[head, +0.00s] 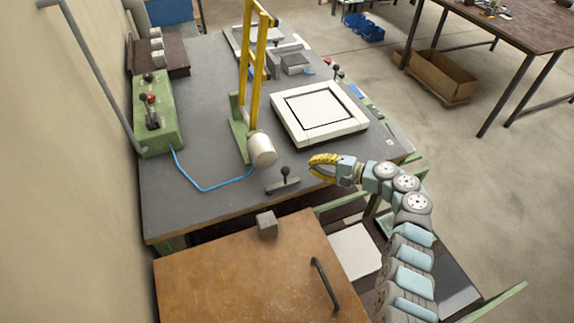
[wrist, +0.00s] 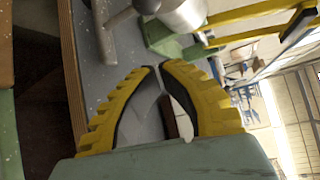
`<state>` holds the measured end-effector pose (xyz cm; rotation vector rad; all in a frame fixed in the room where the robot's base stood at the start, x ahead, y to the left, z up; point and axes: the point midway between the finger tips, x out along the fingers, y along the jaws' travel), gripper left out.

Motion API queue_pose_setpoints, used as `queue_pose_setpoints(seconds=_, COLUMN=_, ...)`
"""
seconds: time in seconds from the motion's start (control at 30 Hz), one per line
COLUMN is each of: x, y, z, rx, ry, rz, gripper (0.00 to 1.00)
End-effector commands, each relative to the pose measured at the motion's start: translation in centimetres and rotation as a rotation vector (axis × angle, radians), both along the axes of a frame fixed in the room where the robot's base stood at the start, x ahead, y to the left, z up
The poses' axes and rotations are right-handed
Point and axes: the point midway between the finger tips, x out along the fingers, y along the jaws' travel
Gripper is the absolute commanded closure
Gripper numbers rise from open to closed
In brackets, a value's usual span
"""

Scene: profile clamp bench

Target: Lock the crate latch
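A brown wooden crate (head: 225,275) with a flat lid stands at the bottom of the head view, in front of the bench. A dark bar handle (head: 324,285) lies on the right part of its lid. A small grey block (head: 266,224) sits at the crate's far edge and looks like the latch; its locking state cannot be told. My gripper (head: 312,166) with yellow fingers is above the bench's near right part, up and right of the block. In the wrist view the fingertips (wrist: 159,67) of my gripper meet, with nothing held between them.
A grey bench (head: 205,100) carries a yellow frame (head: 262,60) with a white cylinder (head: 262,150), a square white frame (head: 318,135), and a green control box (head: 158,120) with a blue cable. A small black-knobbed lever (head: 284,180) stands left of my gripper.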

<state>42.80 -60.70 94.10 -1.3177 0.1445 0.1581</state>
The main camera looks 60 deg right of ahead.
Motion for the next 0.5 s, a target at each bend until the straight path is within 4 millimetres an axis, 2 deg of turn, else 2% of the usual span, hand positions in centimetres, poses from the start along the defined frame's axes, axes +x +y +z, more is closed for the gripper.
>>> queue_pose_setpoints(seconds=0.27, x=1.0, y=0.1, z=-0.2, rx=0.001, ry=0.0, rz=0.002, gripper=1.0)
queue_pose_setpoints(seconds=0.5, x=4.6, y=0.2, z=-1.1, rx=0.002, ry=0.0, rz=0.002, gripper=1.0)
